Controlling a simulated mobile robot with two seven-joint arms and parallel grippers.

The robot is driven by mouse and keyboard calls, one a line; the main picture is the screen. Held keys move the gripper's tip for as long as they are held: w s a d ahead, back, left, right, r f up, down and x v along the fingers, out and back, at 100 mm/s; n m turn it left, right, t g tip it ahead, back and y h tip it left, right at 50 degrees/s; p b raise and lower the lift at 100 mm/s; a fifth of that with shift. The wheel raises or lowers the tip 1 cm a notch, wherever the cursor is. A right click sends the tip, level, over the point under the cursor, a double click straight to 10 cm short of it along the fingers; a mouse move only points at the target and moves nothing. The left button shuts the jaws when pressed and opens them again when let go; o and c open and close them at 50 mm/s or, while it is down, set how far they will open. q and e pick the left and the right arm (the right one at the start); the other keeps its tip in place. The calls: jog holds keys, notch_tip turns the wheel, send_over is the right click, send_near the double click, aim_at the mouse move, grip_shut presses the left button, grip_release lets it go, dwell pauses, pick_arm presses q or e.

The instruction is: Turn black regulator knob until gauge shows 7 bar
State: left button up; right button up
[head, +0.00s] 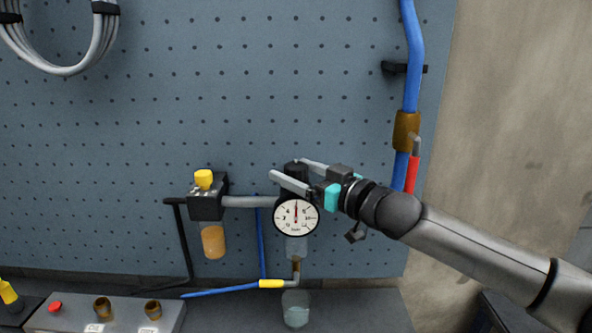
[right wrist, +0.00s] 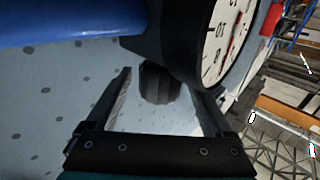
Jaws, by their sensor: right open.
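The round white gauge (head: 296,217) with a black rim sits on the regulator on the pegboard. Its red needle points about straight up; the small numbers are too blurred to read an exact value. The gauge face also shows in part, tilted, in the right wrist view (right wrist: 222,42). The black regulator knob (head: 295,170) is just above the gauge. My right gripper (head: 285,166) is open, with one finger on each side of the knob. In the right wrist view the dark ribbed knob (right wrist: 160,84) lies between the fingers, with gaps visible. My left gripper is out of view.
A unit with a yellow knob (head: 203,179) and amber bowl (head: 213,242) is left of the regulator, joined by a grey pipe (head: 248,202). A blue pipe (head: 412,60) and red handle (head: 412,174) are at the right. A grey box (head: 75,315) is lower left.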

jog(key=shift+w+a, duration=0.1)
grip_shut()
dwell(0.8)
